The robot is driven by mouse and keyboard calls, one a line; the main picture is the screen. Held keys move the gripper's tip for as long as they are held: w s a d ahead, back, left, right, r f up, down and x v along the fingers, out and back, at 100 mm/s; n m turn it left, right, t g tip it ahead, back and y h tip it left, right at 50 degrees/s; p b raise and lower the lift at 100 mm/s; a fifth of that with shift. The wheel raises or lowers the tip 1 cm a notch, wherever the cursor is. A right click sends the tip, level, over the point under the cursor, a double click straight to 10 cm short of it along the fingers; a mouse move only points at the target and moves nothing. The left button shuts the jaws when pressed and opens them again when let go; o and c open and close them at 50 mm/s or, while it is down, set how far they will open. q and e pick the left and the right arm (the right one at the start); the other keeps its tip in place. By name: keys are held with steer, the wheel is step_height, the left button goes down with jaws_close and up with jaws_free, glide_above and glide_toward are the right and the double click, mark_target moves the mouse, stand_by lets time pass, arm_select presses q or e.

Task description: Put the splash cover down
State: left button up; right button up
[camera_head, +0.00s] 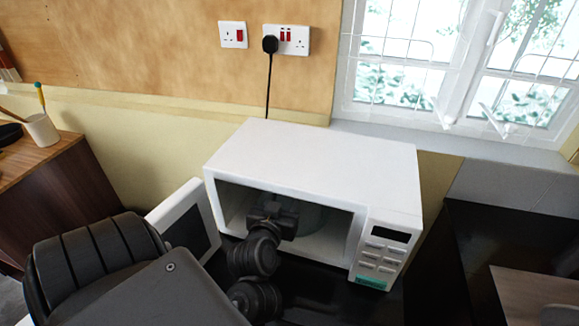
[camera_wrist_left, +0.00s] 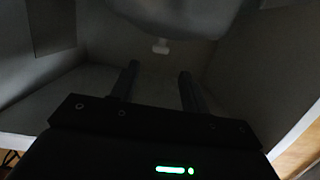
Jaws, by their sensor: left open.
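The splash cover (camera_head: 312,219) is a pale, rounded shape inside the open white microwave (camera_head: 320,165), mostly hidden by my left gripper and the microwave's top. In the left wrist view the cover (camera_wrist_left: 170,18) is a dim curved shape at the top, with a small pale knob below it. My left gripper (camera_head: 284,222) reaches through the microwave's opening. In the left wrist view its two fingers (camera_wrist_left: 157,82) are apart with nothing between them, and the knob shows just beyond their tips. Whether the cover rests on the microwave floor is too dark to tell. My right gripper is out of view.
The microwave door (camera_head: 187,225) stands open at the left, close to my left arm. The control panel (camera_head: 384,250) is right of the opening. A wooden cabinet (camera_head: 60,185) with a white cup (camera_head: 42,131) stands at far left. A dark counter (camera_head: 500,240) lies at right.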

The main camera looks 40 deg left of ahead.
arm_select(q)
steer(key=p+v, duration=0.2)
steer(key=v, duration=0.1)
steer(key=shift+p, duration=0.3)
steer(key=shift+f, duration=0.1)
stand_by(0.4)
